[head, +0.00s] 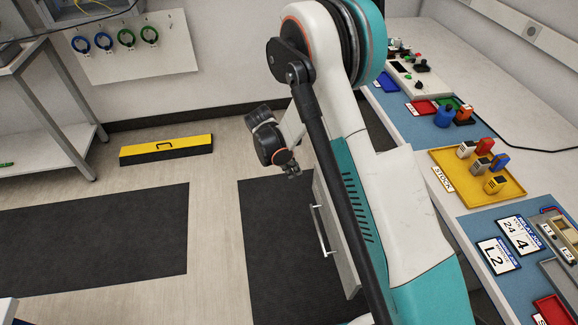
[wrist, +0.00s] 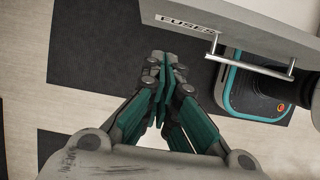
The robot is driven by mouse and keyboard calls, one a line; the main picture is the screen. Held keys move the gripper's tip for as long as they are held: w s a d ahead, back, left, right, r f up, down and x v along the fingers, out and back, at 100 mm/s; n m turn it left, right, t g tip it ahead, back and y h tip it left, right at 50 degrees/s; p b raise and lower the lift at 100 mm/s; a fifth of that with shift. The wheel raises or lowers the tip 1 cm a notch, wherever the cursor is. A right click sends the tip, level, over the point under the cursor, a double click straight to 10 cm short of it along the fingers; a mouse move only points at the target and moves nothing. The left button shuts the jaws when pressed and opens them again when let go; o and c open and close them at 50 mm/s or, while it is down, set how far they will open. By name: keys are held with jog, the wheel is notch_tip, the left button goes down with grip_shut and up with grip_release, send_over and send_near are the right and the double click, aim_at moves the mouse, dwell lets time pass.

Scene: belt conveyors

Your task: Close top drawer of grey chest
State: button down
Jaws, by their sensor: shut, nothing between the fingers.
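A grey drawer front of the chest (head: 337,237) shows in the head view, partly behind my arm. It has a metal bar handle (head: 321,231). In the wrist view the grey drawer front (wrist: 235,22) crosses the upper right, with a FUSES label (wrist: 185,22) and its bar handle (wrist: 250,66). How far the drawer stands out is hidden. My gripper (head: 294,173) is shut and empty, near the far end of the drawer front in the head view. In the wrist view its fingertips (wrist: 161,58) are left of the handle, apart from it.
The blue-topped bench (head: 492,262) on the right carries a yellow stock tray (head: 451,165) and several small parts. A shelf rack (head: 50,150) stands at left. Dark floor mats (head: 100,240) leave open room.

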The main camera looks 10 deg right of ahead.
jog(key=shift+d+f+b, duration=0.4)
jog(key=shift+d+f, duration=0.1)
jog(key=shift+d, duration=0.35)
jog(key=shift+d+f+b, duration=0.4)
jog(key=shift+d+f, duration=0.05)
jog(key=shift+d, duration=0.45)
jog(key=shift+d+f+b, duration=0.4)
jog(key=shift+d+f, duration=0.1)
jog(key=shift+d, duration=0.35)
